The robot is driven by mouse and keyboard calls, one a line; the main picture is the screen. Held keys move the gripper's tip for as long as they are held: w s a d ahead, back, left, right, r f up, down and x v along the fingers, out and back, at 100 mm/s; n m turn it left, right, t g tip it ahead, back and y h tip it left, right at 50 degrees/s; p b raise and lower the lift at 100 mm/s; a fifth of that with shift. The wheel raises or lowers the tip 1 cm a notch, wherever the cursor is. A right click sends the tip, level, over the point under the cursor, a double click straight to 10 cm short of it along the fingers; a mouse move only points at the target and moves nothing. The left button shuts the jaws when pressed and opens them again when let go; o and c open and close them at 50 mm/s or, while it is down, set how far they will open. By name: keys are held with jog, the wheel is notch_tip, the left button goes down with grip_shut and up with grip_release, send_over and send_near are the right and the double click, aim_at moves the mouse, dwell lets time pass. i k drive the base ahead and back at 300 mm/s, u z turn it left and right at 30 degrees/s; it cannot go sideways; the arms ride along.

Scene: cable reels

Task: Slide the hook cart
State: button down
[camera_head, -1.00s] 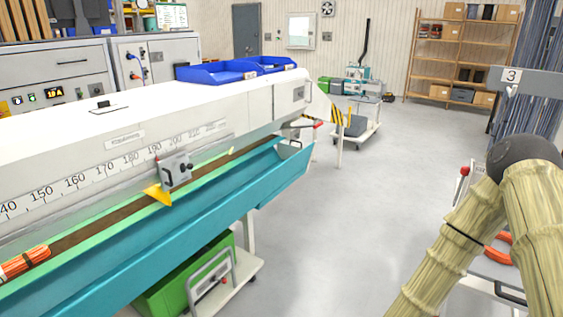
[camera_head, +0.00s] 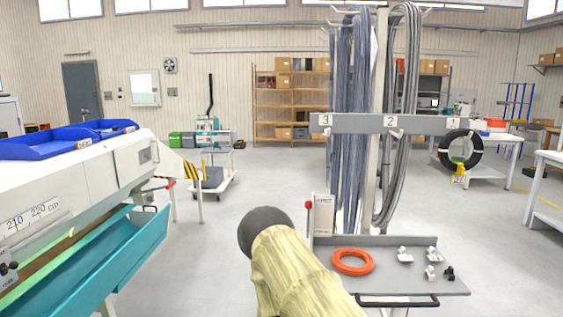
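The hook cart (camera_head: 345,123) stands right of centre in the head view. It has a grey crossbar with plates numbered 3, 2 and 1, and a pale upright post. Grey-blue cable bundles (camera_head: 352,170) hang at its left side, and a grey bundle (camera_head: 396,170) hangs by plate 2. Its low grey tray (camera_head: 385,257) holds an orange ring (camera_head: 352,262) and several small fittings. A dark handle (camera_head: 398,301) runs along the tray's near edge, and a red-knobbed lever stands at its left. My arm's bamboo-like link and dark joint show in front of the tray's left side. My gripper is out of view.
A long measuring bench with a teal trough (camera_head: 130,252) stands at left, blue bins (camera_head: 50,142) on top. A small trolley (camera_head: 213,180) and wooden shelves (camera_head: 290,105) stand behind. White tables are at right. The floor between bench and cart is clear.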

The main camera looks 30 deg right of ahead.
aim_at(389, 284)
jog(key=z, duration=1.35)
